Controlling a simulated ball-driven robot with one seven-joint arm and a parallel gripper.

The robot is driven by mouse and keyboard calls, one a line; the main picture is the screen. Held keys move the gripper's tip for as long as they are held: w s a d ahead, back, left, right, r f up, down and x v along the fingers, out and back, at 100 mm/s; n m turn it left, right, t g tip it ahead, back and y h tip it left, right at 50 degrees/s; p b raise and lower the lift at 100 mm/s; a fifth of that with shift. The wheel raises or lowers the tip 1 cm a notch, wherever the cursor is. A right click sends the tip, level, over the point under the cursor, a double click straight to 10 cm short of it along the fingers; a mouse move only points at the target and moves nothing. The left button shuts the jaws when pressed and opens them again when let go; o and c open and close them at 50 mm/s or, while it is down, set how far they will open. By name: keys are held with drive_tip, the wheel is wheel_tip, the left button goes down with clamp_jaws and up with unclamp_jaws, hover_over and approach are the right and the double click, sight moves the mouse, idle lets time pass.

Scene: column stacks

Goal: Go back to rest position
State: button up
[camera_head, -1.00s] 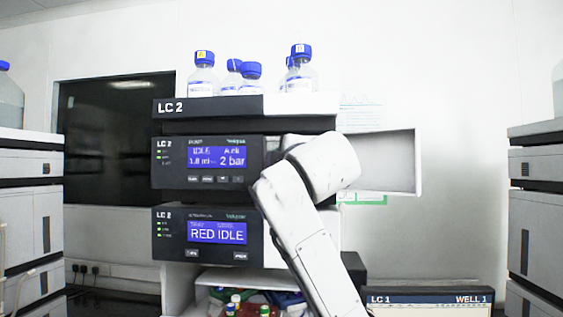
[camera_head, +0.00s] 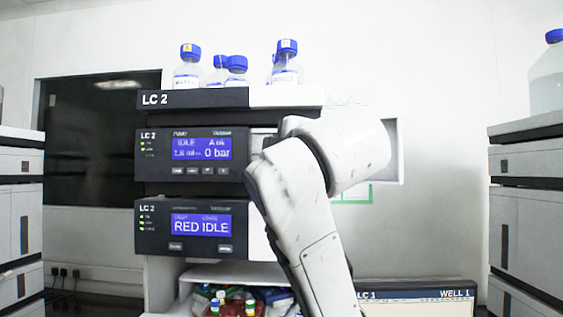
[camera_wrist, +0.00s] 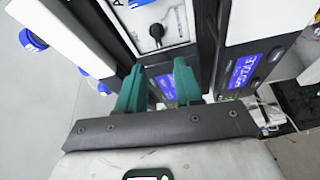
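In the wrist view my gripper (camera_wrist: 158,70) has two teal fingers standing apart, with nothing held between them. Behind the fingers are the stack's panels, a black knob or port (camera_wrist: 156,32) on a white face and blue screens. In the head view my white arm bends across the right side of the LC 2 stack (camera_head: 190,99); the gripper itself is hidden there.
Several blue-capped bottles (camera_head: 188,72) stand on top of the LC 2 stack. An open shelf below holds small vials (camera_head: 249,308). A laptop-like screen (camera_head: 415,294) stands at lower right. Other stacks (camera_head: 528,190) flank both sides. A dark window (camera_head: 98,130) is behind left.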

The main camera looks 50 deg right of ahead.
drive_tip(key=shift+v, duration=1.05)
